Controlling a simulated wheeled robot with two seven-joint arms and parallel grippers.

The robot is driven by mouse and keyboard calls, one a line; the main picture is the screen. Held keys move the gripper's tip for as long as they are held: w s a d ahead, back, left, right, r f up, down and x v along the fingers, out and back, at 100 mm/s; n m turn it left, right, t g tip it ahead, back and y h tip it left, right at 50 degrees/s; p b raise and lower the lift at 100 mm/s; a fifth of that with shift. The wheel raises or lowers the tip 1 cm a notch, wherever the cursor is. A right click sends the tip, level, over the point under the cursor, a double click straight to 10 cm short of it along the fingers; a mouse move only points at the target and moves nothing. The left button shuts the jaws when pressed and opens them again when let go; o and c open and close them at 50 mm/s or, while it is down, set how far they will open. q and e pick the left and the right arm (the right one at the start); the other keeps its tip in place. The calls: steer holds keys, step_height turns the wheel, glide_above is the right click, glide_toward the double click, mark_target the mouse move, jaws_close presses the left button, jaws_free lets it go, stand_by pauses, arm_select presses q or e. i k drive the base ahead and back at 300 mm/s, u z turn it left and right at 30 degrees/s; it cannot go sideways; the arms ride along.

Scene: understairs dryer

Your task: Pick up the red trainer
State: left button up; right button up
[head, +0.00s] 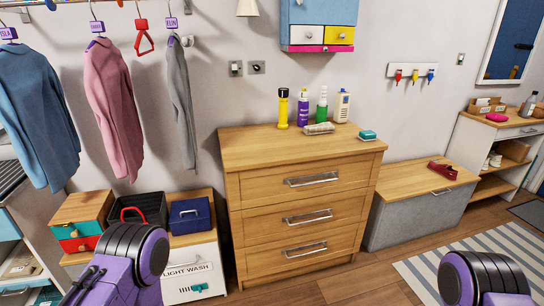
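The red trainer (442,170) lies on the wooden top of the low grey storage bench (408,215), to the right of the chest of drawers. It sits near the right part of the bench top, with nothing touching it that I can see. Purple and black parts of my two arms show at the bottom left and bottom right of the head view. Both are well apart from the trainer. Neither gripper's fingers can be seen.
The chest of drawers (303,205) holds several bottles, a yellow torch (283,108) and a teal-topped bar (367,135). A shelf unit (505,150) stands right of the bench. A striped rug (480,255) covers floor before the bench. The space above the trainer is clear.

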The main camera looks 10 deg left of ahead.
mark_target(447, 170)
steer(key=z, duration=1.3)
steer(key=i, duration=3.9)
steer(key=u, duration=0.05)
